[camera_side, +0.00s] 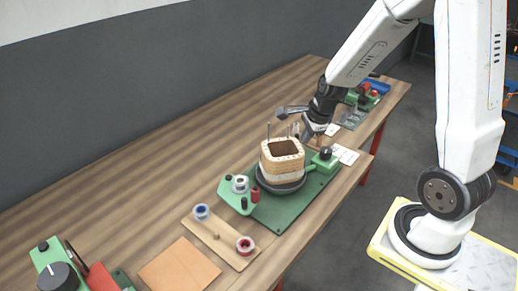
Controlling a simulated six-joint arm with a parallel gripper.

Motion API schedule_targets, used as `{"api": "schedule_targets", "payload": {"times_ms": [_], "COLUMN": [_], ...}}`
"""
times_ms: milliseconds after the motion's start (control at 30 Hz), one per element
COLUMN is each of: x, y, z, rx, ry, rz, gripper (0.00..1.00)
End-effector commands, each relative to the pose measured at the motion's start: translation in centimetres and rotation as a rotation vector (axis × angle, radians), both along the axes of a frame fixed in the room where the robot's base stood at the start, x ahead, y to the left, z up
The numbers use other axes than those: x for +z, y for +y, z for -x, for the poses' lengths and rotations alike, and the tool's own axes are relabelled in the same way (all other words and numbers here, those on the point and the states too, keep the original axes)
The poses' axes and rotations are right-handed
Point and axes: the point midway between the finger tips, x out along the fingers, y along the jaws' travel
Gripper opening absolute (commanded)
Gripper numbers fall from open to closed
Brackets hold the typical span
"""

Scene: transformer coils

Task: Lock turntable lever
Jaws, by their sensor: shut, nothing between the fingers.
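The turntable (283,186) is a dark round disc on a green baseplate (296,208). A tan, square-cornered coil (281,161) sits upright on it, with thin upright rods near its back. A green block with a black knob (325,154) stands at the right edge of the turntable; it may be the lever, but I cannot tell its position. My gripper (296,131) is just behind and right of the coil, above the baseplate. It is shut and empty. Its fingertips are small and partly hidden, and I cannot tell whether they touch anything.
A green bracket with a white spool (240,184) stands left of the turntable. A wooden board (221,236) holds blue and red spools. A brown sheet (179,266) and a green device with a black dial (58,277) lie nearer. White cards (345,155) lie right. The back-left table is clear.

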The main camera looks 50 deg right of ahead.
Motion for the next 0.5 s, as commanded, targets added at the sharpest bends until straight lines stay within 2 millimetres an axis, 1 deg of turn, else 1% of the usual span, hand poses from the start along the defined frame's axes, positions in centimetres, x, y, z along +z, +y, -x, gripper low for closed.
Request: {"api": "schedule_targets", "payload": {"times_ms": [33, 500], "x": [-0.1, -1.1], "y": [-0.8, -7.2], "z": [-0.2, -0.8], "rx": [-0.083, -0.83], "ry": [-0.007, -0.076], "rz": [-0.023, -0.243], "gripper": [0.0, 0.0]}}
